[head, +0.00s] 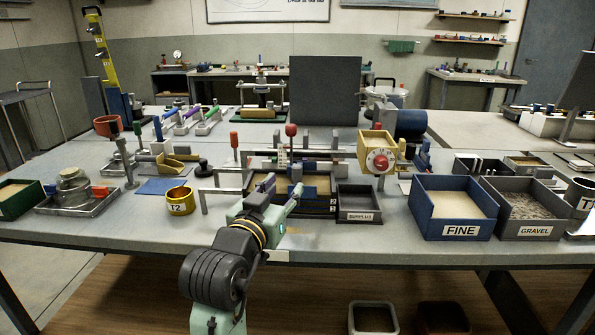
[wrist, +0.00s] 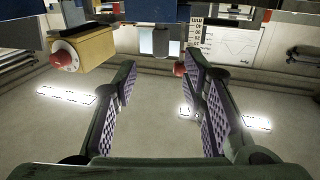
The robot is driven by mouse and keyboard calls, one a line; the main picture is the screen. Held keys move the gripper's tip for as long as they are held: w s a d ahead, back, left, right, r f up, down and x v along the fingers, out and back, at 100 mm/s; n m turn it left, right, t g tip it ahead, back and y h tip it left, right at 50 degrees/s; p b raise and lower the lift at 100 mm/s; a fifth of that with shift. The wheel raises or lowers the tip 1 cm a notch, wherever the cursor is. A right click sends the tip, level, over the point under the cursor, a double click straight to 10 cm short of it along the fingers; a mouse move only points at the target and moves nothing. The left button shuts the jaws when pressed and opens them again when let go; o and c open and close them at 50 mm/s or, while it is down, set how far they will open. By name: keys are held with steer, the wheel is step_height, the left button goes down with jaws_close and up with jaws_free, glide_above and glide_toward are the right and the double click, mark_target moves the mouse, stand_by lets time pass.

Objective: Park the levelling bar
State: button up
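My gripper (head: 294,193) reaches in from the front of the bench, at the front of the tank assembly (head: 262,183) in the head view. In the wrist view its two fingers stand apart (wrist: 160,66), with nothing held between them. I cannot tell for sure which part is the levelling bar. A red knob (head: 291,130) stands upright above the tank. The gripper hides part of the tank's front.
A yellow box with a red dial (head: 377,154) stands right of the tank; it also shows in the wrist view (wrist: 82,48). A SURPLUS tray (head: 358,215), FINE bin (head: 461,232) and GRAVEL bin (head: 535,231) line the right front. A brass T2 ring (head: 180,207) is left.

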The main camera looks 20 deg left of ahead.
mark_target(295, 172)
steer(key=w+p, duration=0.2)
steer(key=w, duration=0.7)
steer(key=shift+w+a, duration=0.1)
steer(key=shift+w, duration=0.05)
jaws_close()
stand_by(0.6)
